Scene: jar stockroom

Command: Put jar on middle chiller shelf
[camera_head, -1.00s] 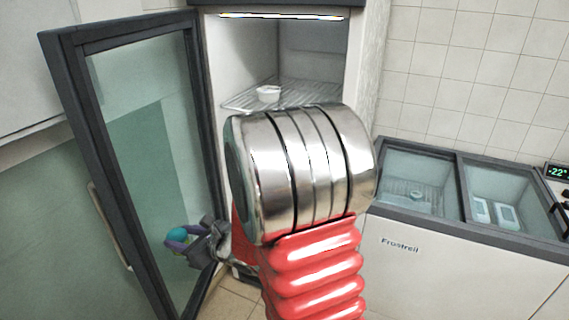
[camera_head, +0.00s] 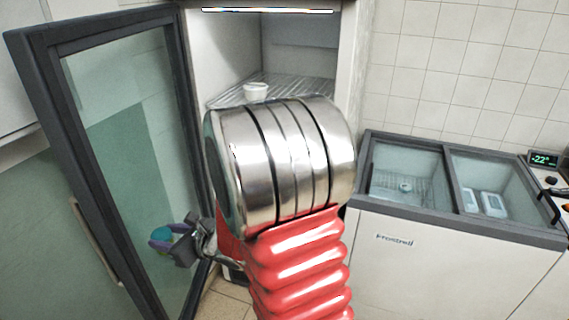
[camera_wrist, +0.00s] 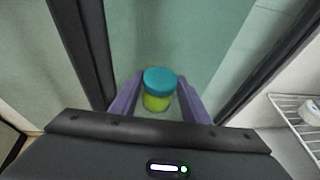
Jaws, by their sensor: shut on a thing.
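A small jar with a teal lid (camera_wrist: 159,80) and a yellow-green body sits between the purple fingers of my gripper (camera_wrist: 158,96) in the wrist view. My gripper (camera_head: 168,240) is shut on the jar, held upright or nearly so, in front of the open chiller's glass door (camera_head: 135,150). In the head view only the jar's teal top (camera_head: 161,234) shows beside the fingers. The chiller (camera_head: 222,50) stands open behind my arm. One wire shelf (camera_head: 300,88) shows in it, with a small white tub on it (camera_head: 256,92). My arm hides the lower shelves.
The chiller door swings out to the left, close to my gripper. A white chest freezer (camera_head: 440,260) with glass lids stands at the right. A display and some items (camera_head: 543,160) sit at the far right edge. Tiled floor shows below.

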